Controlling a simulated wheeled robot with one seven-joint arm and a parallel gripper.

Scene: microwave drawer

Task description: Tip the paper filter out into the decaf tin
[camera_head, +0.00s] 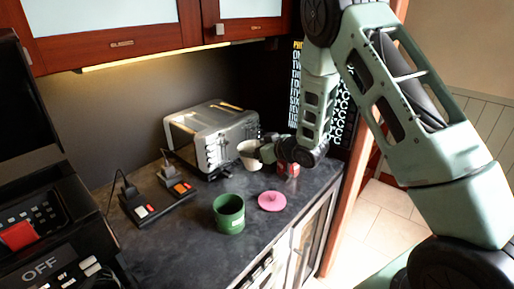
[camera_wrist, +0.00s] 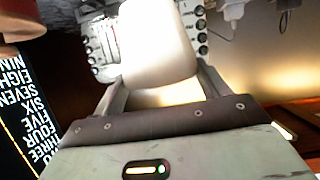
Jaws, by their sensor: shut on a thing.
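My gripper (camera_head: 265,153) is shut on a white cup-shaped paper filter (camera_head: 248,154), held above the counter in front of the toaster's right end. In the wrist view the filter (camera_wrist: 157,45) sits between the two fingers, pale and overexposed; its inside is hidden there. An open green tin (camera_head: 229,214) stands upright on the counter, nearer the front and apart from the filter. It has a small label that I cannot read. A red tin (camera_head: 289,170) stands below and right of my gripper, partly hidden by it. I cannot read which tin is decaf.
A pink round lid (camera_head: 272,201) lies right of the green tin. A silver toaster (camera_head: 212,138) stands behind. Power strips with plugs (camera_head: 158,205) lie at left, beside a black machine (camera_head: 45,225). The counter's front edge runs close to the lid. Cupboards (camera_head: 130,40) hang above.

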